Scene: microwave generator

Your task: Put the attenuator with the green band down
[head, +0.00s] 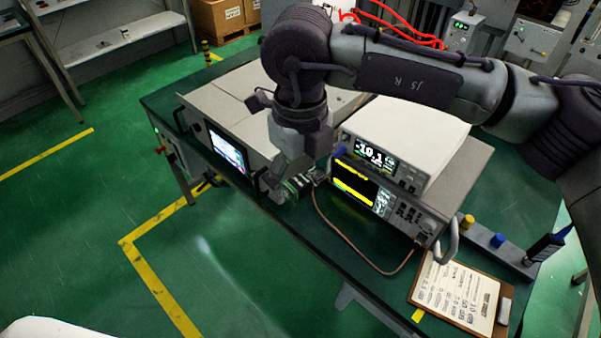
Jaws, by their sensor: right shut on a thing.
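My right gripper (288,186) reaches down from the top of the head view, in front of the bench instruments. It is shut on the attenuator with the green band (292,187), a small metal piece largely hidden by the fingers. The attenuator is near the front of the instruments, close to the start of a copper-coloured cable (341,232). I cannot tell whether it touches the cable's end, an instrument or the bench. A grey holder strip (482,234) at the right carries a yellow-topped piece (468,221) and a blue-topped piece (497,240). My left gripper is out of view.
The green bench (300,222) has a narrow free strip along its front edge. A generator with a blue screen (228,150), an analyser with a yellow trace (355,182) and a white meter (375,157) crowd it. A clipboard (455,292) lies at the right.

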